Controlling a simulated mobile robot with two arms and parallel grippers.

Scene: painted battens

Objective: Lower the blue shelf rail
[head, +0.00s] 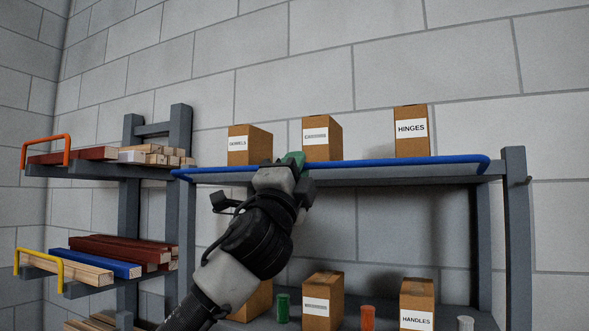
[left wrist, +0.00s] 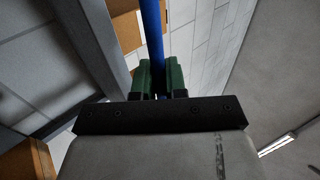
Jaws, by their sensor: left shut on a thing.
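The blue shelf rail (head: 385,163) runs along the front edge of the upper grey shelf in the head view, in front of the boxes. It also shows in the left wrist view (left wrist: 152,40), running away from the jaws. My left gripper (head: 291,160) is at the rail, left of its middle, with green fingers. In the left wrist view the green fingers (left wrist: 158,78) are shut on the rail, one on each side. My right gripper is in neither view.
On the upper shelf (head: 350,176) stand three cardboard boxes, including the HINGES box (head: 411,131). The lower shelf holds a HANDLES box (head: 417,304), other boxes and small canisters. At left, a rack (head: 129,220) holds battens, with an orange rail (head: 68,142) and a yellow rail (head: 40,252).

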